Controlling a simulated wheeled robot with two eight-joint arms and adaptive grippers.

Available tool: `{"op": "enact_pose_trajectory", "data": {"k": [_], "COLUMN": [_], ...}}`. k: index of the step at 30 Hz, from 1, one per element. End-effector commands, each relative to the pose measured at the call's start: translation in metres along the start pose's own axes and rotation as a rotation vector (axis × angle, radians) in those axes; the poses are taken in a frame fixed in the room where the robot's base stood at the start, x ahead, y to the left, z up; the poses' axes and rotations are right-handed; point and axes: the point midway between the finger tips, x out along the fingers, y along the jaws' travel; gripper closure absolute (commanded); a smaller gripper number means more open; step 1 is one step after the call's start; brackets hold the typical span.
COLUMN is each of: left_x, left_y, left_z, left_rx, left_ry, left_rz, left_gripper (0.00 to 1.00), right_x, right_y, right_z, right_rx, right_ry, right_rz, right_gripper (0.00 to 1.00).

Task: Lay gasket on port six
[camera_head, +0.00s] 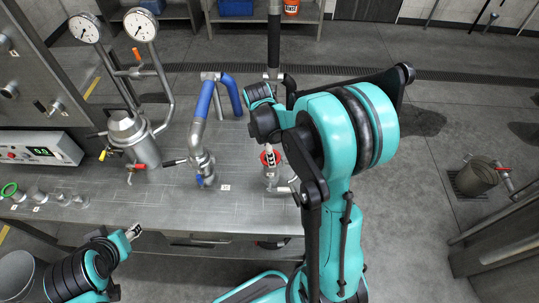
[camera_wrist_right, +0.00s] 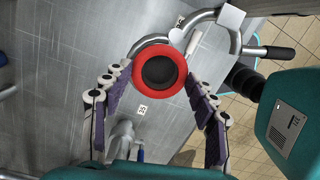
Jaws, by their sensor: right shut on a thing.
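A red gasket (camera_wrist_right: 137,81) with a dark centre is held between the fingertips of my right gripper (camera_wrist_right: 158,72), which is shut on its outer edge. In the head view the red gasket (camera_head: 263,158) shows just above an upright metal port (camera_head: 270,178) at the bench's right end. I cannot tell whether it touches the port. My arm hides most of the right gripper there. My left gripper (camera_head: 133,231) is low in front of the bench, away from the ports; its jaws are too small to judge.
A pipe with blue handles (camera_head: 203,100) and a jacketed vessel with gauges (camera_head: 133,135) stand left of the port. A green ring (camera_head: 10,190) lies with small fittings at the bench's left end. Curved metal piping (camera_wrist_right: 228,20) is close by the gasket. The bench front (camera_head: 180,215) is clear.

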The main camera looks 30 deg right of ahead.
Motion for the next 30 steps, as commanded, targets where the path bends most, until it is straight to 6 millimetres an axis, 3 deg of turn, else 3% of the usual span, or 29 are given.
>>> {"op": "enact_pose_trajectory", "data": {"k": [2,13,14,16,26,30], "left_x": [0.003,0.006,0.005,0.005,0.003,-0.001], "left_y": [0.0,0.0,0.0,0.0,0.0,0.0], "left_z": [0.002,0.004,0.004,0.003,0.003,-0.001], "left_rx": [0.0,0.0,0.0,0.0,0.0,0.0], "left_ry": [0.0,0.0,0.0,0.0,0.0,0.0], "left_rz": [0.0,0.0,0.0,0.0,0.0,0.0], "left_gripper": [0.55,0.55,0.55,0.55,0.55,0.55], "right_x": [0.01,0.014,0.013,0.012,0.011,-0.003], "right_y": [0.001,0.0,0.0,0.0,0.0,0.0], "right_z": [-0.001,-0.002,-0.002,-0.002,-0.001,-0.001], "right_rx": [0.0,0.0,0.0,0.0,0.0,0.0], "right_ry": [0.0,0.0,0.0,0.0,0.0,0.0], "right_rz": [0.0,0.0,0.0,0.0,0.0,0.0], "right_gripper": [0.61,0.61,0.37,0.21,0.21,0.21]}}
